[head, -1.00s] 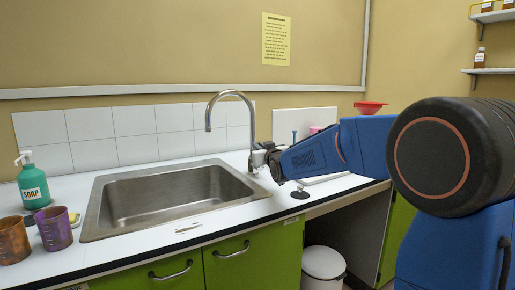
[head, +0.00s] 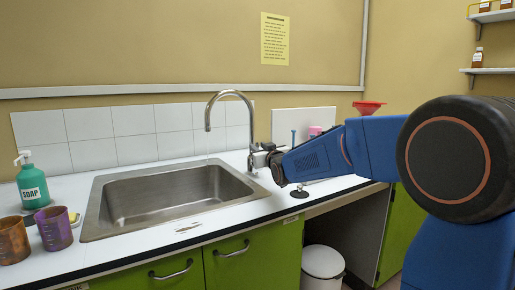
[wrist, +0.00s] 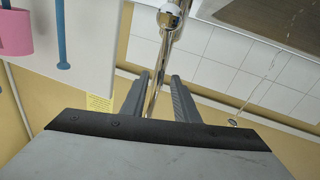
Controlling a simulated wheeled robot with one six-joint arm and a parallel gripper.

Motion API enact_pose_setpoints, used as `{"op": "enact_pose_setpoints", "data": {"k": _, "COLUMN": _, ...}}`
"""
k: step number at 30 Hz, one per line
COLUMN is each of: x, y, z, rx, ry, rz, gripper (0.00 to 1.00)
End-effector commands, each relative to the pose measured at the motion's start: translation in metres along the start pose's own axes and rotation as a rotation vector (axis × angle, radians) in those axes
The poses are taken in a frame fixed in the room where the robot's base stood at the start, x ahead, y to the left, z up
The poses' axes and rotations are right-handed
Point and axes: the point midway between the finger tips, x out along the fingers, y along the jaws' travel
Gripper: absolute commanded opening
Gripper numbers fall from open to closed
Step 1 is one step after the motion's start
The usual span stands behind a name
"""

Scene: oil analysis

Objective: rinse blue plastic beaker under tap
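A purple-blue stained beaker (head: 54,228) stands upright on the counter left of the sink, beside an orange-brown stained beaker (head: 12,240). The chrome tap (head: 251,120) stands behind the sink (head: 165,195), its spout over the basin. A thin water stream (head: 207,159) falls from the spout; it also shows in the wrist view (wrist: 276,62). My gripper (head: 262,156) is at the tap's base, far from the beakers. In the wrist view my gripper (wrist: 158,90) has its fingers apart, with the tap column between or beyond them; I cannot tell whether they touch it. No beaker is held.
A green soap bottle (head: 32,183) stands behind the beakers, with a yellow sponge (head: 74,217) near them. A black-based stand (head: 300,192) is right of the sink. The basin looks empty.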

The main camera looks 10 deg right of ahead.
Motion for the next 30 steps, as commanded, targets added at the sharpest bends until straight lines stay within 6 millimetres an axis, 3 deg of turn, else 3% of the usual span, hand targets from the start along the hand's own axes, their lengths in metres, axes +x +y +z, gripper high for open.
{"op": "enact_pose_setpoints", "data": {"k": 21, "x": -0.121, "y": 0.0, "z": -0.001, "rx": 0.001, "ry": 0.001, "rz": 0.001, "gripper": 0.28}}
{"op": "enact_pose_setpoints", "data": {"k": 30, "x": -0.15, "y": 0.0, "z": 0.0, "rx": -0.001, "ry": 0.0, "rz": 0.0, "gripper": 0.28}}
